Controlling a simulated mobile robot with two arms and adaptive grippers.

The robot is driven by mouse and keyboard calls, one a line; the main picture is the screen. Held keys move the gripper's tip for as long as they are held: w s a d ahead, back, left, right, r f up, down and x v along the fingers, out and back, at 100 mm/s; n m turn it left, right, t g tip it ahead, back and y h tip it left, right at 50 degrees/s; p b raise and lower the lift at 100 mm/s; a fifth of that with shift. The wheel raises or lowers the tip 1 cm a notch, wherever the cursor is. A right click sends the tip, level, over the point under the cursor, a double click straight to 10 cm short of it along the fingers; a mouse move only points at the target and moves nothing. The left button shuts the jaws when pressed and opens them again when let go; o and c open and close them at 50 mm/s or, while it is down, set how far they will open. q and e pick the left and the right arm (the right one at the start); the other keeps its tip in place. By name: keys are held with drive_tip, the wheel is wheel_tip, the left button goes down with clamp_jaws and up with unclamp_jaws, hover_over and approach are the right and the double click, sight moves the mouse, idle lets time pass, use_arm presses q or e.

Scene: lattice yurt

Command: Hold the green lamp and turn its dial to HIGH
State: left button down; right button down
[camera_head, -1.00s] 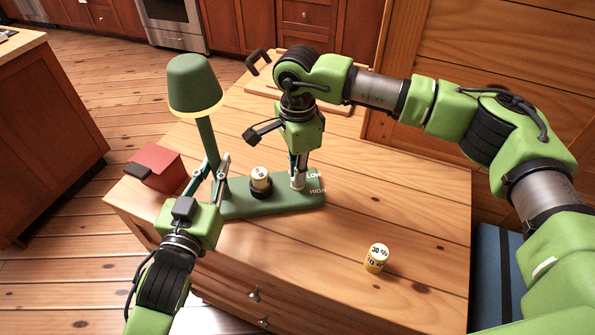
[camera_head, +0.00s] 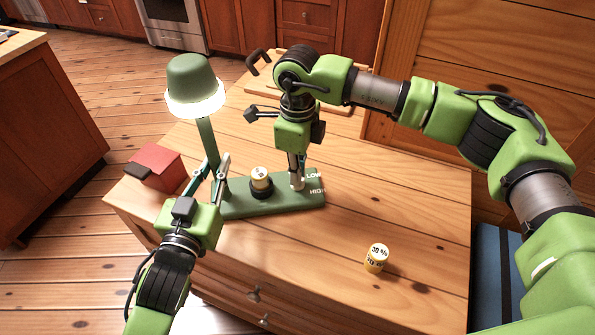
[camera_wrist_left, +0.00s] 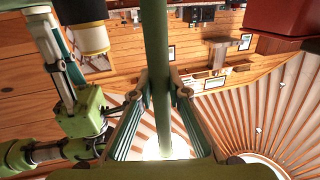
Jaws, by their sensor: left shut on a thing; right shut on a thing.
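The green lamp (camera_head: 272,202) stands upright on the wooden cabinet top, its white-rimmed shade (camera_head: 193,83) brightly lit. My left gripper (camera_head: 213,175) is shut on the lamp's post, which runs between its fingers in the left wrist view (camera_wrist_left: 156,55). The pale dial (camera_head: 297,184) sits on the right part of the lamp base, beside the printed words LOW (camera_head: 314,175) and HIGH (camera_head: 317,190). My right gripper (camera_head: 297,176) points down and is shut on the dial. The fingers partly hide the dial, and I cannot read its setting.
Another marked cylinder (camera_head: 376,257) stands on the cabinet top (camera_head: 420,215) at the front right. A red box (camera_head: 160,168) lies left of the lamp. Wooden boards (camera_head: 262,83) lie behind my right arm.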

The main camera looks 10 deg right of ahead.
use_arm(q)
drive_tip(key=shift+f, duration=0.35)
use_arm(e)
drive_tip(key=shift+r+m, duration=0.1)
drive_tip(key=shift+m, duration=0.2)
drive_tip(key=c, duration=2.2)
unclamp_jaws()
drive_tip(key=shift+o, duration=0.2)
wheel_tip(320, 180, up, 12)
